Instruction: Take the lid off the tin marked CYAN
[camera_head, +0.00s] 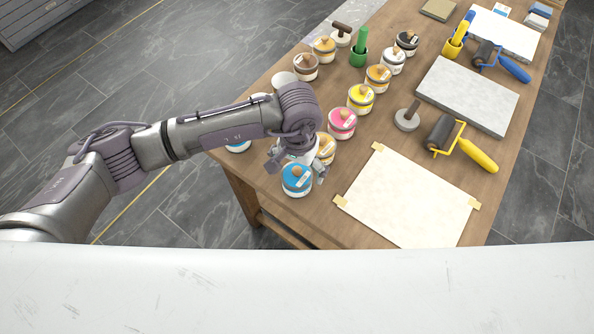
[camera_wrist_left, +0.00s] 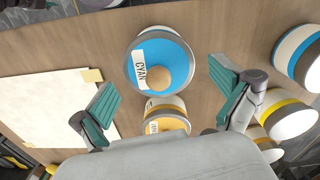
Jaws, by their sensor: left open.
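The tin marked CYAN (camera_head: 296,184) stands near the table's front left edge with its blue lid on. The lid has a round wooden knob and a white label; in the left wrist view the tin (camera_wrist_left: 162,62) reads CYAN, and the knob (camera_wrist_left: 157,77) faces the camera. My left gripper (camera_head: 297,168) is at the tin, over its far side in the head view. In the left wrist view its green-padded fingers (camera_wrist_left: 167,98) are wide apart, one on each side of the tin, with nothing held. My right gripper is not in view.
A yellow-orange tin (camera_head: 326,150) stands close behind the CYAN tin; a pink tin (camera_head: 342,122) and several others stand farther back. A blue-and-white tin (camera_head: 238,146) is partly hidden by my left arm. Taped paper (camera_head: 408,198) lies to the right, beyond it a yellow-handled roller (camera_head: 478,156).

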